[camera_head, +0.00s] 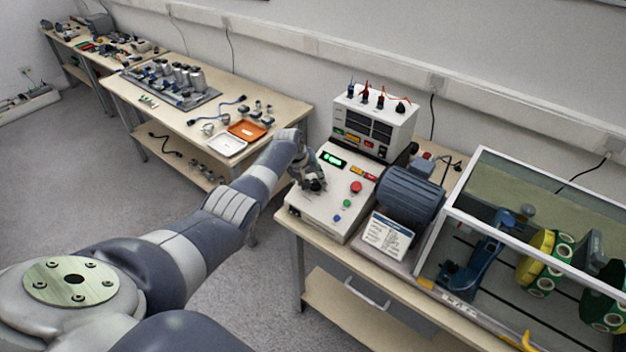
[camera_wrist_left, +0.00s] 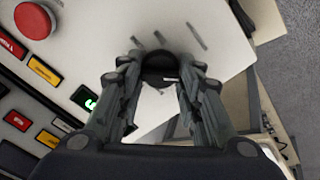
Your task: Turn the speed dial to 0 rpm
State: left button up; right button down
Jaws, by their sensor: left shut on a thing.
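The speed dial (camera_wrist_left: 160,68) is a dark round knob with a light pointer mark on a white control panel, between my left fingertips in the left wrist view. My left gripper (camera_wrist_left: 160,82) is shut on it. My right gripper is not in view.
A red button (camera_head: 356,187) and smaller green and blue buttons are right of the gripper. A meter unit (camera_head: 374,122) stands behind, a motor (camera_head: 409,196) to the right, then a framed clear enclosure (camera_head: 436,236). Another table (camera_head: 283,104) stands left.

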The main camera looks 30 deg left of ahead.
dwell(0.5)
pick_arm(q)
jog(key=o, duration=1.1)
jog(key=shift+c, duration=0.2)
jog(key=shift+r, duration=0.15)
jog(key=v, duration=1.1)
jog(key=shift+s+r, duration=0.25)
jog(key=shift+r, duration=0.05)
